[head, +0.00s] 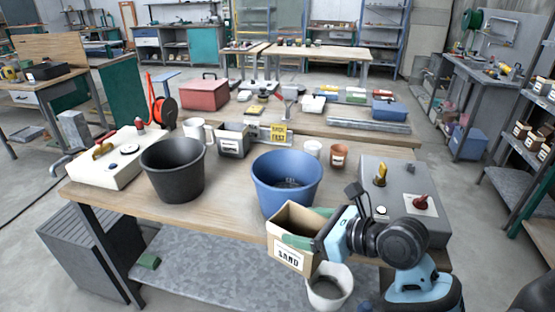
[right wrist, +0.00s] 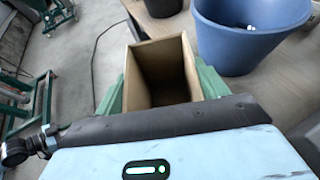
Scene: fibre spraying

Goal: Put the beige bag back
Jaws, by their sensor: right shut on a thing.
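The beige bag (head: 290,257) is an open-topped, box-like bag with a white label reading SAND. My right gripper (head: 304,241) is shut on it and holds it at the front edge of the workbench, to the front of the blue bucket (head: 287,184). In the right wrist view the bag (right wrist: 143,75) sits between the green fingers of my right gripper (right wrist: 163,88). Its inside looks brown and its bottom is in shadow. My left gripper is in neither view.
A black bucket (head: 173,172), a grey control box (head: 405,191) and a white box (head: 102,166) stand on the workbench (head: 222,190). A whitish bucket (head: 329,288) is low beneath the bag. Shelves at the right (head: 516,173) hold several labelled containers.

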